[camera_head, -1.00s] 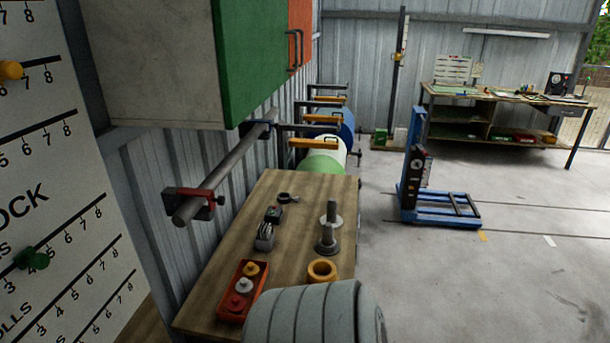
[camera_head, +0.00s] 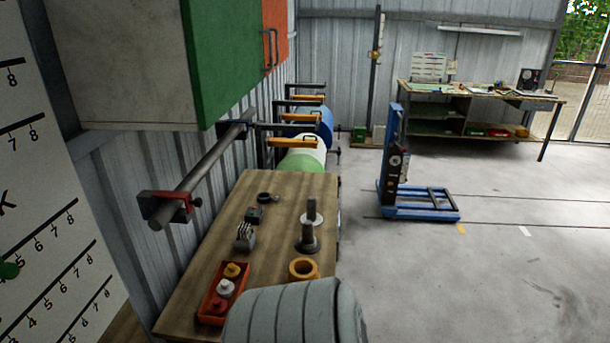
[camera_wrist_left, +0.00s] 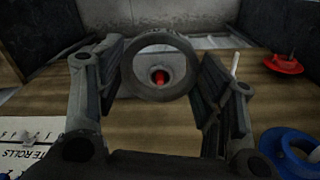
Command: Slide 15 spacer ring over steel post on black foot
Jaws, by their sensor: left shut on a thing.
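In the left wrist view my left gripper (camera_wrist_left: 160,85) is shut on a dark grey ring (camera_wrist_left: 131,83), with one finger on each side. The ring is held above a wooden surface. Through its hole I see a red tip (camera_wrist_left: 160,77) on a pale round part; I cannot tell what it belongs to. In the head view an upright grey post (camera_head: 311,207) stands on the bench, with a pale disc around it and a dark, wider foot (camera_head: 308,244). Neither gripper shows in the head view.
The bench (camera_head: 283,190) holds an orange tray (camera_head: 212,307) of small spools, a yellow ring (camera_head: 303,269) and small dark items. The wrist view shows a red flanged part (camera_wrist_left: 284,64) and a blue ring-shaped part (camera_wrist_left: 290,152). Open floor lies right of the bench.

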